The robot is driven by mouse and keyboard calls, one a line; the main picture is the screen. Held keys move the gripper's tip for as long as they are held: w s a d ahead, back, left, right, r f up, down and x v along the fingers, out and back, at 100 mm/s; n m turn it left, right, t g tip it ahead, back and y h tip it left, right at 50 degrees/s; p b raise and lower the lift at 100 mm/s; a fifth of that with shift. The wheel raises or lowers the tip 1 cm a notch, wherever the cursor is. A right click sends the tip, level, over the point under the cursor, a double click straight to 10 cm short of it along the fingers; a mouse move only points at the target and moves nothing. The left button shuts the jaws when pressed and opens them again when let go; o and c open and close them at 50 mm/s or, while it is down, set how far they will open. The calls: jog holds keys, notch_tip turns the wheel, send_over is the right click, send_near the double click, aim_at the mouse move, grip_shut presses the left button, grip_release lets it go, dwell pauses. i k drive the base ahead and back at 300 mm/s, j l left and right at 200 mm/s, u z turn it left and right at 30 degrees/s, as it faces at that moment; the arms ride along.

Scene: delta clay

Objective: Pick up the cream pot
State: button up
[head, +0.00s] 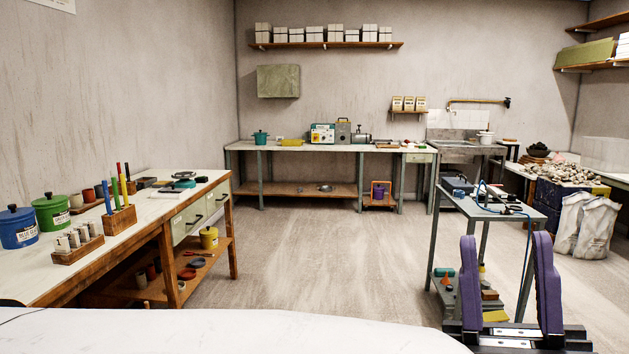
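A small pale pot (485,137), the only cream-looking one I can make out, stands far off at the back right. It is on the right part of the sink unit (455,150). It is too small to show detail. My gripper (506,242) is at the lower right, close to the camera. Its two purple fingers point up and stand wide apart with nothing held between them. It is far from the pale pot, with a grey trolley (478,210) standing between them in the picture.
A workbench (140,217) with blue (18,228) and green (51,212) pots runs along the left. A long bench (310,148) lines the back wall. White sacks (587,225) stand at the right. The middle floor (310,260) is clear. A white surface (220,332) lies in front.

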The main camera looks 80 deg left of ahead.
aim_at(76, 199)
jog(key=u, duration=3.9)
